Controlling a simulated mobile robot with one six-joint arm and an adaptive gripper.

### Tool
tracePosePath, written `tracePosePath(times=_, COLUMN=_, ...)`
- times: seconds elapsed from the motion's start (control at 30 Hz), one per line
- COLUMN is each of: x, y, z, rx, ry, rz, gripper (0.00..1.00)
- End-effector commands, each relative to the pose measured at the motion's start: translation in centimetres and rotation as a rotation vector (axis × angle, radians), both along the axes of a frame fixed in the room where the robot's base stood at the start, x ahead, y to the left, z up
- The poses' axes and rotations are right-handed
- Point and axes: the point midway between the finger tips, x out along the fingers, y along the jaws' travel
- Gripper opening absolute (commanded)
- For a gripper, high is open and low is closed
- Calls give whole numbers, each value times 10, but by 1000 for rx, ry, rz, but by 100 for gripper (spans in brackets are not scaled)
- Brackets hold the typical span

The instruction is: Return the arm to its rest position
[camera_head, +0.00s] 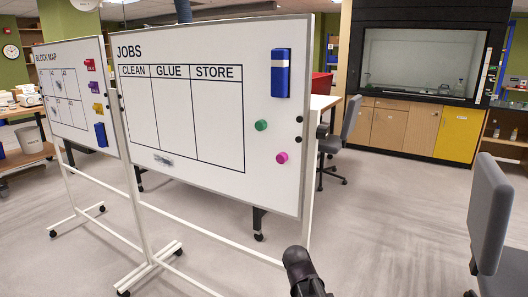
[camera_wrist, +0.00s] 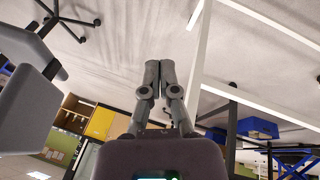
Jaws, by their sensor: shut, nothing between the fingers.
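My gripper (camera_wrist: 152,75) is shut and empty in the wrist view, its two fingers together over bare floor. That view appears turned over, with the floor at the top. In the head view, a dark part of my arm (camera_head: 302,272) shows at the bottom, in front of the jobs whiteboard's lower frame. The gripper's fingers cannot be made out there.
The jobs whiteboard (camera_head: 180,118) on a white wheeled stand is close at the left, with a block map board (camera_head: 75,110) beyond it. A grey chair (camera_head: 490,215) stands at the right edge. Open floor (camera_head: 400,220) lies between, before a fume hood (camera_head: 420,65).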

Motion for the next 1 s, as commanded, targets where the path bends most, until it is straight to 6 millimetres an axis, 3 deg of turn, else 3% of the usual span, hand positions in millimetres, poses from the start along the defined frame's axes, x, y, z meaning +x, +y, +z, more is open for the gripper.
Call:
tracePosePath(times=0.1, x=-28, y=-13, z=-7, rx=88, ry=84, rz=51, gripper=0)
tracePosePath(times=0.53, x=-80, y=-25, z=-13, rx=318, ry=216, rz=217, gripper=0)
tracePosePath(times=1.0, x=-76, y=-23, z=47, rx=312, ry=214, rz=216, gripper=0)
